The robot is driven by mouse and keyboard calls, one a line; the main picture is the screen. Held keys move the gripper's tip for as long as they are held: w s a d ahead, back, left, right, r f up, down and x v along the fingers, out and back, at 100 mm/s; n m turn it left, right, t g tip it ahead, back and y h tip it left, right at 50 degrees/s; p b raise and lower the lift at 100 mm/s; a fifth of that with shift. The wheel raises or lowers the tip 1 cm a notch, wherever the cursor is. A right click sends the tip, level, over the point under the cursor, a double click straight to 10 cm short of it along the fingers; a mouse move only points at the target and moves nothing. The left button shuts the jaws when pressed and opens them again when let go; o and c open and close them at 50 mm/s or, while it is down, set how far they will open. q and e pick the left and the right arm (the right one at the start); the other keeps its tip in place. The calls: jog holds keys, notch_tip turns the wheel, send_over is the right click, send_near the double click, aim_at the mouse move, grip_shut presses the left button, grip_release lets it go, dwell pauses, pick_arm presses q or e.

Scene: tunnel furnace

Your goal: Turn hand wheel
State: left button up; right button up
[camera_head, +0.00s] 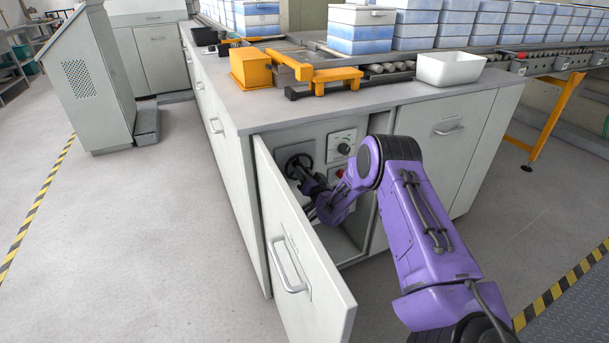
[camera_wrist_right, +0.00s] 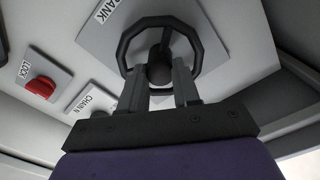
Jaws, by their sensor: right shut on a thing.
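A black hand wheel (camera_head: 298,165) is mounted on a panel inside the open cabinet under the counter. In the right wrist view the hand wheel (camera_wrist_right: 193,36) shows as a ring with spokes around a dark hub. My right gripper (camera_head: 306,183) reaches into the cabinet at the wheel. In the right wrist view its two fingers (camera_wrist_right: 160,84) stand on either side of the lower middle of the wheel, shut on it. The exact contact is partly hidden by the fingers. My left gripper is in neither view.
The cabinet door (camera_head: 299,245) stands open left of my right arm. A red switch marked LOCK (camera_wrist_right: 41,88) and a CHAIN label (camera_wrist_right: 92,101) sit beside the wheel. A grey knob panel (camera_head: 342,146) is right of it. A white bin (camera_head: 450,70) stands on the counter.

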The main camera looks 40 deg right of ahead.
jog(key=m, duration=0.4)
jog(key=shift+d+m, duration=0.1)
jog(key=shift+m, duration=0.3)
dwell(0.4)
jog(key=o, duration=1.1)
jog(key=shift+c, duration=0.2)
jog(key=p+v, duration=0.1)
jog(key=v, duration=0.9)
jog(key=shift+s, duration=0.35)
